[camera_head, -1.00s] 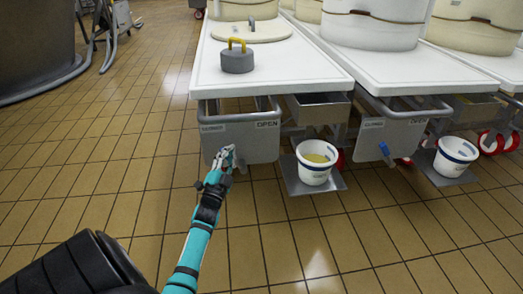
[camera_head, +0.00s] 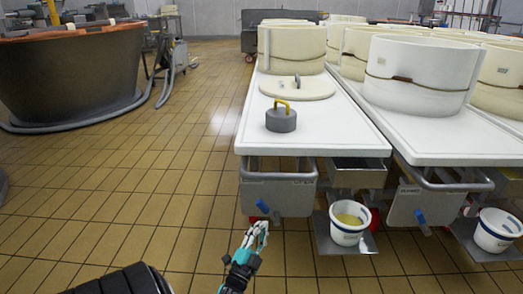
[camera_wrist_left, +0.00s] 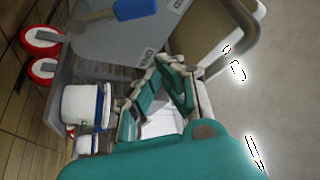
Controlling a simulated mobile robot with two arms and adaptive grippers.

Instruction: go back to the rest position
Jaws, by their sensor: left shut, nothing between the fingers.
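My left gripper (camera_head: 254,236) is low in the head view, in front of the nearest table's grey panel (camera_head: 280,194). Its fingers are shut with nothing between them. A blue handle (camera_head: 262,206) shows at the panel's lower left, just above the gripper and apart from it. In the left wrist view my left gripper (camera_wrist_left: 170,72) shows its fingers with the grey panel (camera_wrist_left: 120,45) and the blue handle (camera_wrist_left: 134,9) beyond them. My right gripper is out of view.
White tables (camera_head: 308,127) hold cream moulds (camera_head: 412,70) and a grey weight (camera_head: 281,119) with a yellow handle. A white bucket (camera_head: 346,233) stands below the nearest one. A copper vat (camera_head: 70,75) is at the far left. Tiled floor (camera_head: 150,190) between is clear.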

